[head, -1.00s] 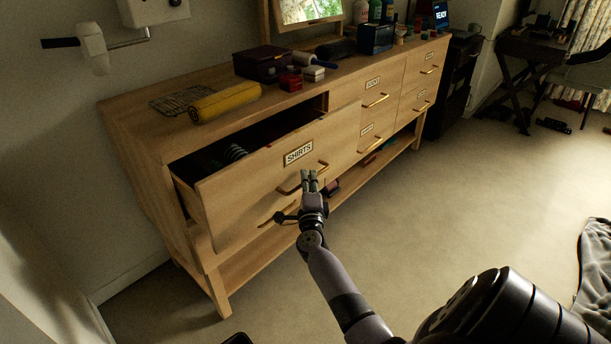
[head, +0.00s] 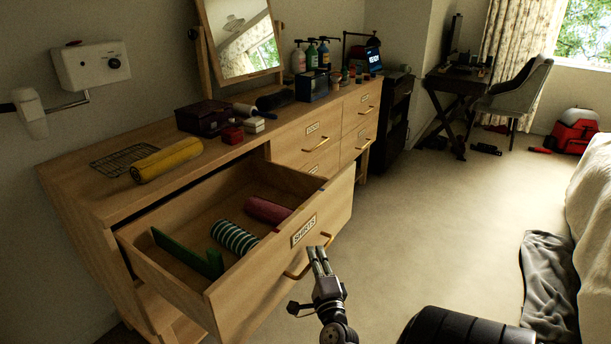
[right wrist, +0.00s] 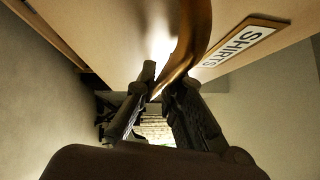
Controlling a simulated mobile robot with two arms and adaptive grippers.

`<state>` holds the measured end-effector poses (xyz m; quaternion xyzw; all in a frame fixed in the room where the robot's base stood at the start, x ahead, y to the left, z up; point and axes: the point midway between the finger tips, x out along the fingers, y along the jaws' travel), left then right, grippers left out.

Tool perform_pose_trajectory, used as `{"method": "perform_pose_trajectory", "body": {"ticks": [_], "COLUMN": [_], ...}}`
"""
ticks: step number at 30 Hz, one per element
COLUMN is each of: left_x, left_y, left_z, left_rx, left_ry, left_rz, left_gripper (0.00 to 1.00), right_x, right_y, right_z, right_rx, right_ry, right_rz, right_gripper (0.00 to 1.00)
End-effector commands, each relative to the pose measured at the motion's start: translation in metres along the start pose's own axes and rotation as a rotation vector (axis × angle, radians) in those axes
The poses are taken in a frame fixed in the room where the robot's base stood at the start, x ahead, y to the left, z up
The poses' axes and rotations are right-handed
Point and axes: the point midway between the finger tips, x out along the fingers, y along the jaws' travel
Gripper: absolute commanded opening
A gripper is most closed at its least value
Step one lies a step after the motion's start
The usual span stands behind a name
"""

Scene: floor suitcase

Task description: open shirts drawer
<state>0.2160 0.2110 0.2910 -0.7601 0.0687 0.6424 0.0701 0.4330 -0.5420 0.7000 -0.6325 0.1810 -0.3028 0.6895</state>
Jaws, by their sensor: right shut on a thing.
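The shirts drawer (head: 283,268) is pulled far out of the wooden dresser. Its front carries a SHIRTS label (head: 304,230), which also shows in the right wrist view (right wrist: 238,46). Inside lie a green item (head: 188,252), a striped green and white roll (head: 235,237) and a dark red roll (head: 267,209). My right gripper (head: 319,254) is at the drawer's brass handle (head: 297,272). In the right wrist view its fingers (right wrist: 160,90) are shut around the handle (right wrist: 186,45). My left gripper is not in view.
On the dresser top (head: 100,196) lie a yellow roll (head: 166,160), a wire rack (head: 124,160) and a dark box (head: 204,118). A grey cloth (head: 548,285) lies on the floor by the bed (head: 592,215). The carpet (head: 440,215) between is largely clear.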

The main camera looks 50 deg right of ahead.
Motion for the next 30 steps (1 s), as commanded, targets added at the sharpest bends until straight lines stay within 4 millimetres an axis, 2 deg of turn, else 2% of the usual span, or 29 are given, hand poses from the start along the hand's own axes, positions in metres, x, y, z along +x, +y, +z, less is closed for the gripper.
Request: {"method": "perform_pose_trajectory", "body": {"ticks": [3, 15, 16, 24, 30], "left_x": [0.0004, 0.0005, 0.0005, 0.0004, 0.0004], "left_y": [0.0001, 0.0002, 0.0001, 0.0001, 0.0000], "left_z": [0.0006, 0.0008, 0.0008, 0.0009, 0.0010], "left_rx": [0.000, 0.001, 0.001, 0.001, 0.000], "left_ry": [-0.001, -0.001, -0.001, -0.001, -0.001], "left_rz": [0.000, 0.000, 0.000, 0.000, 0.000], "left_gripper": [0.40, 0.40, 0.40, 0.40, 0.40], "right_x": [-0.0057, -0.0062, -0.0061, -0.0055, -0.0051], "right_y": [0.0029, 0.0020, 0.0020, 0.0005, -0.0002], "right_z": [-0.0034, -0.0036, -0.0035, -0.0039, -0.0041], "right_rx": [0.002, 0.002, 0.002, 0.000, -0.001], "right_ry": [-0.003, -0.004, -0.004, -0.003, -0.002], "right_rz": [0.010, 0.009, 0.009, 0.005, 0.004], "right_gripper": [0.00, 0.00, 0.11, 0.29, 0.30]}}
